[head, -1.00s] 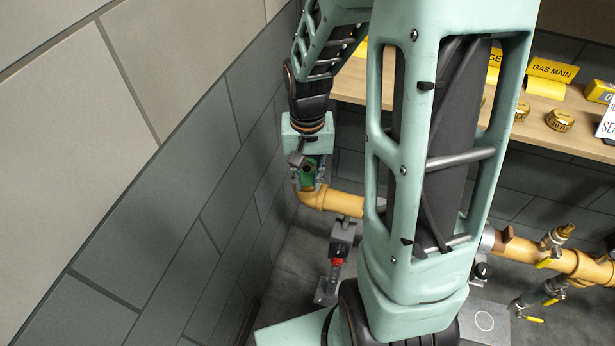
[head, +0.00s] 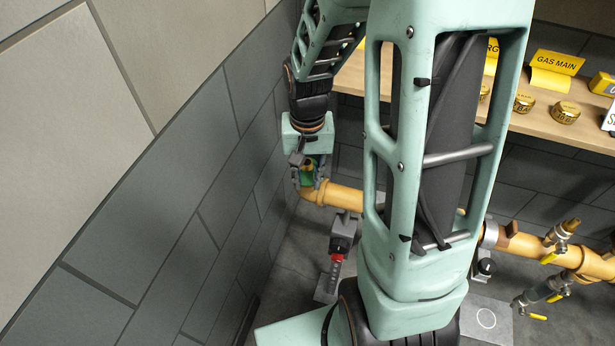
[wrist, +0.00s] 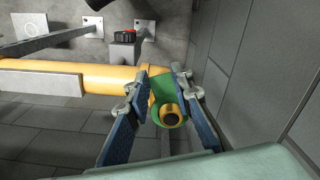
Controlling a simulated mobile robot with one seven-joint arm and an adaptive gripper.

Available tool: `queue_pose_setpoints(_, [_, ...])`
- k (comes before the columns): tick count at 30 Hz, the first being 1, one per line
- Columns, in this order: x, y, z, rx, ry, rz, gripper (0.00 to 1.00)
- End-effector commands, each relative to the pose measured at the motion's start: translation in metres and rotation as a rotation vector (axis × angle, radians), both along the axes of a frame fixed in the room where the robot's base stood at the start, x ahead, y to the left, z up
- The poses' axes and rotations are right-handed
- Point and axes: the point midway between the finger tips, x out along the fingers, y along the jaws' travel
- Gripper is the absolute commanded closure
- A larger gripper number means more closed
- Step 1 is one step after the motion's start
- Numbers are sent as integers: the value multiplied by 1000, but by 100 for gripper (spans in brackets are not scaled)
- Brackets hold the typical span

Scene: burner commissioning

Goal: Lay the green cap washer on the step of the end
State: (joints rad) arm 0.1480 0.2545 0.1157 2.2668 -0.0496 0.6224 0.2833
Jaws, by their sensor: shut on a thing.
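The green cap washer (wrist: 160,88) is between the fingertips of my gripper (wrist: 163,76) in the wrist view. My gripper is shut on it. The washer lies close over the upturned end (wrist: 173,115) of the yellow pipe, whose dark opening and yellow rim show beside the green. I cannot tell whether washer and step touch. In the head view, green shows between the fingers of my gripper (head: 308,171), right at the pipe's elbow (head: 310,192). The step itself is mostly hidden by the washer and fingers.
The grey tiled wall (head: 215,150) stands close to the left of the gripper. The yellow pipe (head: 346,197) runs right on a grey support (head: 342,240). A wooden shelf (head: 530,122) with yellow signs and brass caps is behind. Brass valves (head: 562,235) are at right.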

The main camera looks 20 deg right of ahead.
Motion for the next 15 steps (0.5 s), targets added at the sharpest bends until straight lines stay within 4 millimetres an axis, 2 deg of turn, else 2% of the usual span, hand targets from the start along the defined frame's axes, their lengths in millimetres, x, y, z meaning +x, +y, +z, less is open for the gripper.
queue_pose_setpoints(1, [0, 0, 0, 0, 0, 0, 77])
queue_pose_setpoints(6, [0, 0, 0, 0, 0, 0, 59])
queue_pose_setpoints(15, [0, 0, 1, 0, -1, 0, 59])
